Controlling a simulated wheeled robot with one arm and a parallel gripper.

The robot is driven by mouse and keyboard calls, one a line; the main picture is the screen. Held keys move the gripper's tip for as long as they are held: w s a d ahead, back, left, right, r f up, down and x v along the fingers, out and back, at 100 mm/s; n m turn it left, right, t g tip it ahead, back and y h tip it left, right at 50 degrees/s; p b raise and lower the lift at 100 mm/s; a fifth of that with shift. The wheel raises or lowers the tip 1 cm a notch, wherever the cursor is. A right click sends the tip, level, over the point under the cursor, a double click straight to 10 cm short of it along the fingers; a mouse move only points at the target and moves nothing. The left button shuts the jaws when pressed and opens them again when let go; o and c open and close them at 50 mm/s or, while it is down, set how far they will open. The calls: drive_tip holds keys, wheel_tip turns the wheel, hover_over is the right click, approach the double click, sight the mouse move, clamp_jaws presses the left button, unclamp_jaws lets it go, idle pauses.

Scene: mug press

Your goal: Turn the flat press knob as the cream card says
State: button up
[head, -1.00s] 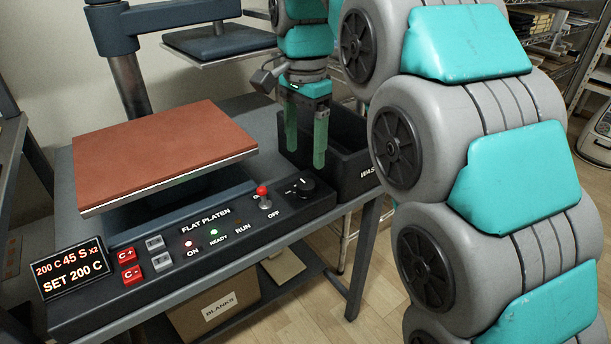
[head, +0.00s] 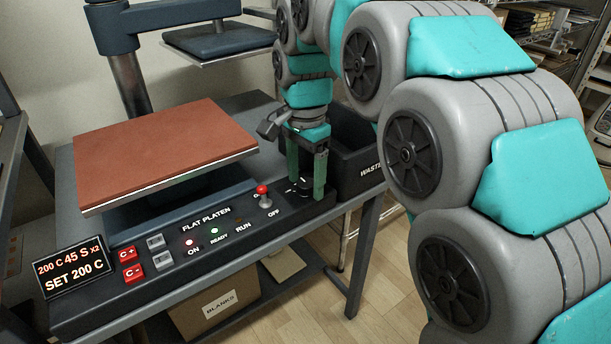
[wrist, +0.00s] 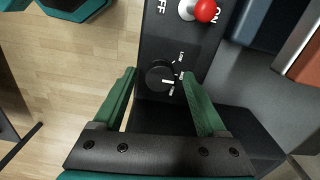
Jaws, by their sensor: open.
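The black press knob (wrist: 158,78) sits at the end of the flat press panel (head: 120,290). A white mark on it points right in the wrist view; of the small labels beside it, the top one appears to read LOW and the others are unclear. My gripper (head: 306,194) is open, with its green fingers pointing down over the knob. In the wrist view the fingertips (wrist: 159,73) lie on either side of the knob; I cannot tell whether they touch it. In the head view the fingers partly hide the knob. No cream card is visible.
A red-tipped toggle switch (head: 264,196) stands close to the knob. A black waste bin (head: 358,182) stands just beyond the panel's right end. The brown platen (head: 160,150) is at left.

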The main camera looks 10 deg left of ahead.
clamp_jaws()
idle(0.5)
drive_tip(key=shift+n, duration=0.3)
drive_tip(key=n, duration=0.4)
drive_tip(key=shift+n+b, duration=0.55)
drive_tip(key=shift+n, duration=2.15)
unclamp_jaws()
